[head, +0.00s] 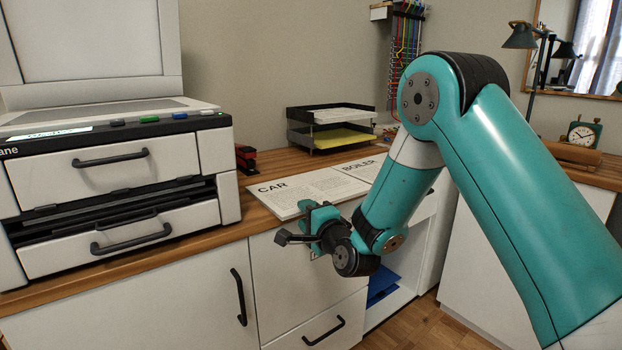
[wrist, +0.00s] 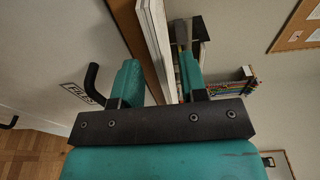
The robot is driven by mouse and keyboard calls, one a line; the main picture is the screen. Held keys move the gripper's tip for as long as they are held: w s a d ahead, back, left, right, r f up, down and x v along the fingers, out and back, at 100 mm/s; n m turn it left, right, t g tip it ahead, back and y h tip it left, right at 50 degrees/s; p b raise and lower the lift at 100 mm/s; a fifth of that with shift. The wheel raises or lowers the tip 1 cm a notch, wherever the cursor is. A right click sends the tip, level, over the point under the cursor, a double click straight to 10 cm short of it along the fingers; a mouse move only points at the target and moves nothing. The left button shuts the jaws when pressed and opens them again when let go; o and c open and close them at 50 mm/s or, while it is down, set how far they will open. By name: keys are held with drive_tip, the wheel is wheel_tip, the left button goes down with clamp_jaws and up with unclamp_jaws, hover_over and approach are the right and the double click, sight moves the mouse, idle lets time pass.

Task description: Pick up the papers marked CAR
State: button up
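The papers marked CAR (head: 298,189) lie flat as a thick white stack at the front edge of the wooden desk, beside a second stack marked BOILER (head: 366,168). In the wrist view, the two teal fingers of my gripper (wrist: 158,66) are apart. The white edge of a paper stack (wrist: 154,28) shows in line with the gap between them. The fingers are not closed on it; I cannot tell whether either touches it.
A printer (head: 110,160) stands at left, with a red stapler (head: 246,158) beside it. A paper tray rack (head: 330,130) stands behind the stacks. The desk's front edge (head: 190,250) and cabinet drawers (head: 292,270) lie close to my gripper. An alarm clock (head: 581,134) is at far right.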

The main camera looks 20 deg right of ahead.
drive_tip(key=shift+w+a, duration=0.1)
drive_tip(key=shift+w, duration=0.25)
clamp_jaws()
drive_tip(key=shift+r, duration=0.1)
